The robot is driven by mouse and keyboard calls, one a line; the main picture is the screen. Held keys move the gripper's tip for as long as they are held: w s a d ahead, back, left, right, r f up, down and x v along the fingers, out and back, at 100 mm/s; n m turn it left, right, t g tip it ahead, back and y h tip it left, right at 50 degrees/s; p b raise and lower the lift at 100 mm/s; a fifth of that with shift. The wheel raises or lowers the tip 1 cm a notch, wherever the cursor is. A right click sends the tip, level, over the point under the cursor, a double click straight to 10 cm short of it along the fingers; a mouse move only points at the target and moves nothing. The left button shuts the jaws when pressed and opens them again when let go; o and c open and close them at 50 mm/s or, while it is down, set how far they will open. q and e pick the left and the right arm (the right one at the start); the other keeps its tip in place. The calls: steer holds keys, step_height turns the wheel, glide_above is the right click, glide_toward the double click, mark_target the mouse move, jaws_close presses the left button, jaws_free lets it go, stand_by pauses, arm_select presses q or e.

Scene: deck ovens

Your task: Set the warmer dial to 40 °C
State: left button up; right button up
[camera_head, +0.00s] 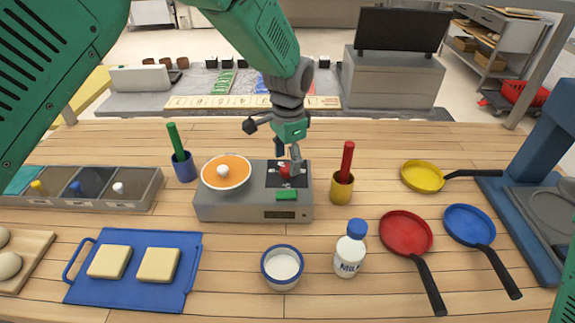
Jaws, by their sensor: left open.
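The warmer (240,208) is a grey box on the wooden table, with a round orange plate (238,165) on its left top. Its red dial (286,171) sits on a dark panel (300,180) on the right top, above a green button (286,195). A small display (278,215) is on the front, too small to read. My left gripper (284,160) comes down from above, open, with its fingers at the dial. I cannot tell whether they touch it. The fingers partly hide the dial and its marks. My right gripper is not in view.
A yellow cup with a red handle (342,188) stands close right of the warmer; a blue cup with a green handle (184,165) stands left. A milk bottle (350,250) and white bowl (282,267) are in front. Pans (405,234) lie right; a blue tray (190,262) lies front left.

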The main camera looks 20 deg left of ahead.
arm_select(q)
steer(key=shift+d+f, duration=0.1)
steer(key=shift+f, duration=1.2)
steer(key=c, duration=1.1)
steer(key=shift+c, duration=0.2)
steer(key=shift+r+m+p, duration=0.15)
steer(key=shift+m+p, duration=0.7)
steer(key=shift+m, duration=0.25)
steer(key=m+p, duration=0.1)
steer(key=m, duration=0.1)
steer(key=shift+m, duration=0.3)
steer(key=m+p, duration=0.1)
steer(key=m, duration=0.3)
steer(key=shift+m+p, duration=0.35)
steer(key=shift+m, duration=0.05)
